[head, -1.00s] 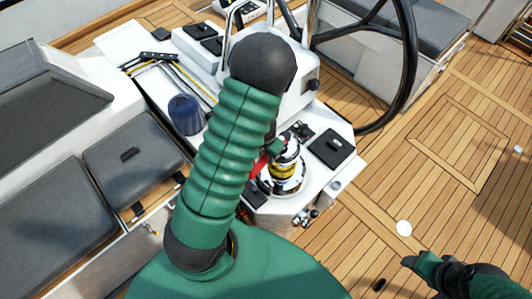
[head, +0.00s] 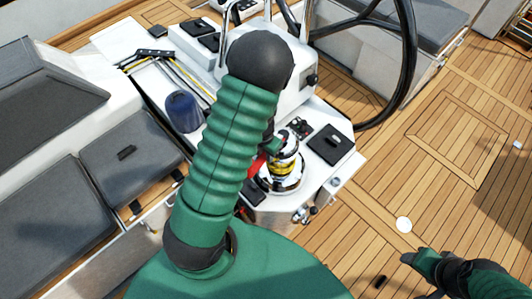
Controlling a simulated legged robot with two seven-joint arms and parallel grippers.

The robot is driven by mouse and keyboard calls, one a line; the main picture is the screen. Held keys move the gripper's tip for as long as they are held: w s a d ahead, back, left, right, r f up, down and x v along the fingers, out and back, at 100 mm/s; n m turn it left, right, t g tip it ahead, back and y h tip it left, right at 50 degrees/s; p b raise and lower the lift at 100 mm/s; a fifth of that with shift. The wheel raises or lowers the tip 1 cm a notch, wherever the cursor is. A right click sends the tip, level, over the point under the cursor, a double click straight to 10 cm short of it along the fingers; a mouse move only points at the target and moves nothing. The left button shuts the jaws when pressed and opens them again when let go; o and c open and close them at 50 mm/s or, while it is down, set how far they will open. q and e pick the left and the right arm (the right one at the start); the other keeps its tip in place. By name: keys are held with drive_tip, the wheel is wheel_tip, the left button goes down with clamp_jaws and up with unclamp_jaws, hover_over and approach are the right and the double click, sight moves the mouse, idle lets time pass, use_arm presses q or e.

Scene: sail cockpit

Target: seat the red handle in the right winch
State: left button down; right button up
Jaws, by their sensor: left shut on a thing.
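The winch (head: 284,178), chrome with a yellow band, stands on the white console just right of my green left arm. The red handle (head: 257,164) shows only as a short red piece between that arm and the winch; the rest is hidden. My left gripper (head: 274,146) is shut on the red handle, close by the winch top and mostly hidden behind my arm. I cannot tell whether the handle is in the winch socket. My right arm is at the lower right, with its dark end (head: 408,258) over the deck; its jaws are too small to read.
A black steering wheel (head: 411,70) rises behind. Grey cushions (head: 130,155) lie at left. The teak deck at right is mostly clear.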

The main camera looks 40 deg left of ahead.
use_arm(q)
drive_tip(key=shift+f+b, duration=0.4)
drive_tip(key=shift+f, duration=0.15)
drive_tip(key=shift+f+b, duration=0.4)
drive_tip(key=shift+f, duration=0.15)
idle(0.4)
drive_tip(key=c, duration=1.1)
unclamp_jaws()
drive_tip(key=shift+o, duration=0.3)
drive_tip(key=o, duration=0.4)
